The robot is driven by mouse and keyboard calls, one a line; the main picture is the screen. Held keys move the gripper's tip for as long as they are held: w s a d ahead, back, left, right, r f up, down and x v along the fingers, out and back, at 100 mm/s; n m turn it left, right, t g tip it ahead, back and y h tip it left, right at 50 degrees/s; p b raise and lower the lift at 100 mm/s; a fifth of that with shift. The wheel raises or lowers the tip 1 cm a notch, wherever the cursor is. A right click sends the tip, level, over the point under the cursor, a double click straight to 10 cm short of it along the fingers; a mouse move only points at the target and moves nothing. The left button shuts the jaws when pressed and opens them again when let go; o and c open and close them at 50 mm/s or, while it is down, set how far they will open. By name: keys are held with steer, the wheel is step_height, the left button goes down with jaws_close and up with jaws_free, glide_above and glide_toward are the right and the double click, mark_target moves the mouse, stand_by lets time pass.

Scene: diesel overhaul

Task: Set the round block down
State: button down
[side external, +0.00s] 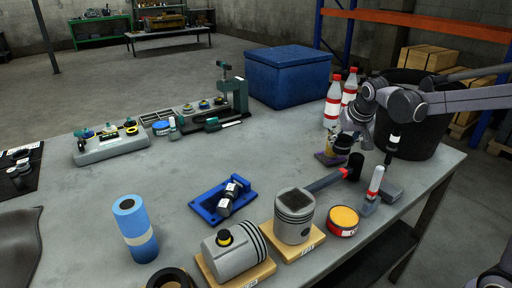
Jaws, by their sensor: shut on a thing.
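My gripper (347,134) is at the right side of the bench, pointing down in front of the red-capped bottles. It is shut on a small dark round block (343,143), which is partly hidden by the fingers. The block is just above or on a small purple and yellow piece (328,158) on the bench. I cannot tell whether the two touch.
Pistons on wooden bases (294,217) and an orange-topped tin (343,220) are in front.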

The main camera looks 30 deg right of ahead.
steer(key=w+a+f, duration=0.4)
steer(key=a, duration=0.1)
steer(key=w+a+f, duration=0.2)
steer(key=shift+w+a, duration=0.15)
steer(key=shift+a, duration=0.2)
steer(key=shift+f, duration=1.9)
steer(key=shift+f, duration=0.15)
steer(key=c, duration=0.6)
jaws_free()
steer(key=shift+o, duration=0.2)
